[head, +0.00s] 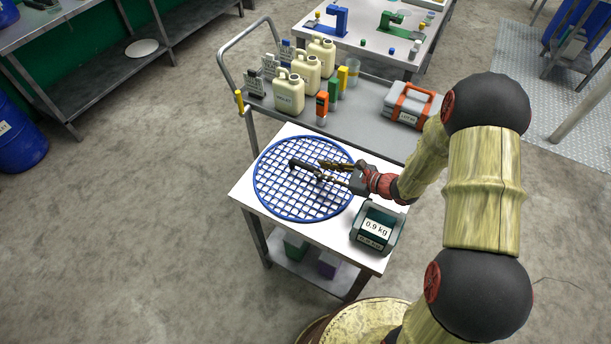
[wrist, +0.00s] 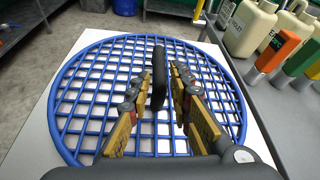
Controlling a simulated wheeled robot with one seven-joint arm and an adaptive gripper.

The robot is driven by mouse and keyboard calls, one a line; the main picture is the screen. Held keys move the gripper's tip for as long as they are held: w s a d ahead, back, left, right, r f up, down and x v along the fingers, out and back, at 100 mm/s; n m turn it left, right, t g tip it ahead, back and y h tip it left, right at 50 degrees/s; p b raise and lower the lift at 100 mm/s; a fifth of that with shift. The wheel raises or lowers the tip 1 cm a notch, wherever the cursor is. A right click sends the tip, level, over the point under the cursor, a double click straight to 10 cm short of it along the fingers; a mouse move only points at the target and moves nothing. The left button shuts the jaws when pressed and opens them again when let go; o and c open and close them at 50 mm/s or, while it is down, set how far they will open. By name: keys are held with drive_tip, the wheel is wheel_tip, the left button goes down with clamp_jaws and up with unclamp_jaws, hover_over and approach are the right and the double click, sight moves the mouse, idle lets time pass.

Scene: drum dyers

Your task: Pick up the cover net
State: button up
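The cover net (head: 275,195) is a round blue grid with a blue rim, lying flat on a small white-topped table. It fills much of the wrist view (wrist: 85,105). A black bar handle (wrist: 158,72) stands up from its middle and also shows in the head view (head: 298,164). My gripper (wrist: 157,88) is over the net with its fingers spread, one on each side of the handle. Gaps show between the handle and both fingers. In the head view my gripper (head: 322,172) reaches in from the right. The lower part of the handle is partly hidden.
A dark green scale-like box (head: 377,227) marked 0.9 kg stands on the white table (head: 249,189) near the net's right edge. Behind is a grey cart with cream jugs (head: 289,92), coloured bottles and a grey-orange case (head: 409,105). Open floor lies to the left.

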sight(306, 167)
drive_tip(key=x, duration=0.2)
drive_tip(key=b+x, duration=0.1)
drive_tip(key=x, duration=0.5)
drive_tip(key=shift+s+d+f+b, duration=0.1)
drive_tip(key=shift+d+f+b, duration=0.05)
drive_tip(key=shift+f+b, duration=0.25)
drive_tip(key=shift+c, duration=1.2)
clamp_jaws()
drive_tip(key=shift+r, duration=0.1)
